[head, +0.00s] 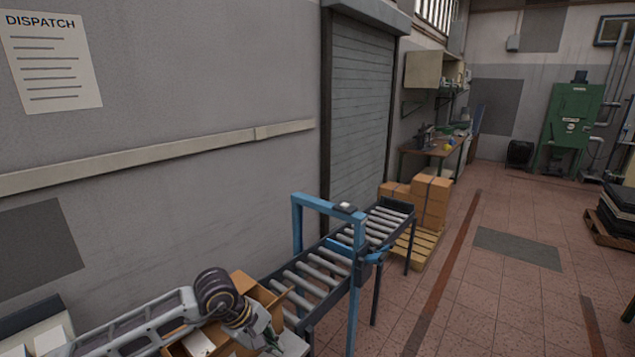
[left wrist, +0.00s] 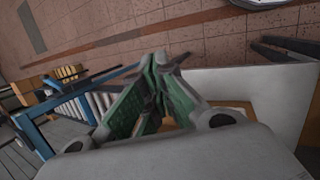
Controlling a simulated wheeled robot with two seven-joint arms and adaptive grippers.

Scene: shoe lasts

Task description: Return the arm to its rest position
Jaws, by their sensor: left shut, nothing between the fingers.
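My left gripper (head: 272,343) shows at the bottom of the head view, with its arm coming in from the left. It is in front of an open cardboard box (head: 258,293) at the near end of the roller conveyor. In the left wrist view the green-padded fingers (left wrist: 158,65) come together at their tips, shut with nothing between them. My right gripper is in neither view.
The roller conveyor (head: 308,284) with a blue frame (head: 357,285) runs away beside the wall. Stacked cartons (head: 432,200) stand on a pallet (head: 418,247) beyond it. A green machine (head: 571,120) is at the back. The tiled floor right of the conveyor is open.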

